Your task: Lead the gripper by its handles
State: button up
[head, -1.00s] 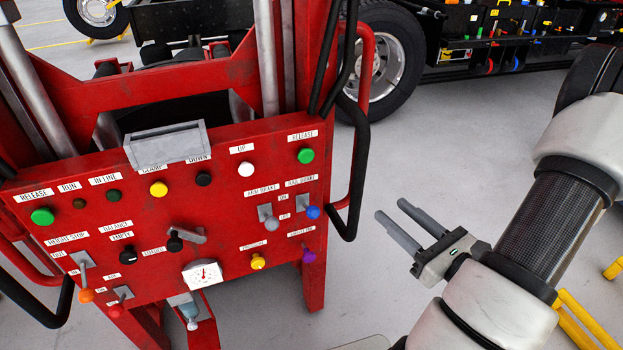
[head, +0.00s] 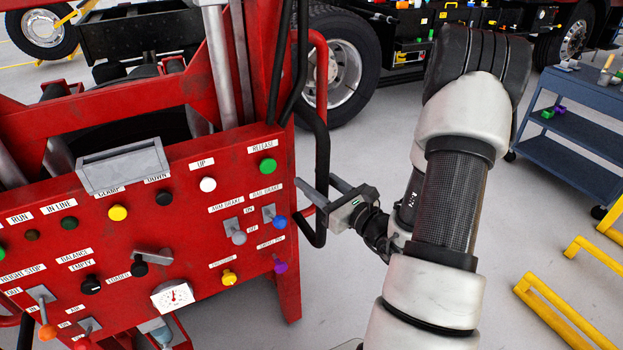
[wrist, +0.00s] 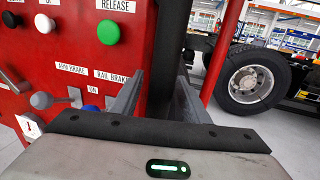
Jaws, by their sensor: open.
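The red wheel gripper machine (head: 150,240) fills the left of the head view, with a panel of knobs, levers and labels. Its right black handle (head: 322,150) curves down from the panel's right edge; it also stands upright in the wrist view (wrist: 171,50). A small part of the left handle (head: 25,332) shows at the lower left. My gripper (head: 316,181) is open at the right handle. In the wrist view the handle lines up between my two fingers (wrist: 158,98). I cannot tell whether either finger touches it.
A truck wheel (head: 340,70) stands behind the machine. A blue cart (head: 570,130) is at the right, with yellow floor stands (head: 560,305) in front of it. Grey floor lies open between the machine and the stands.

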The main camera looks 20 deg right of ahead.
jog(key=shift+w+a, duration=0.2)
jog(key=shift+w, duration=0.45)
grip_shut()
dwell(1.0)
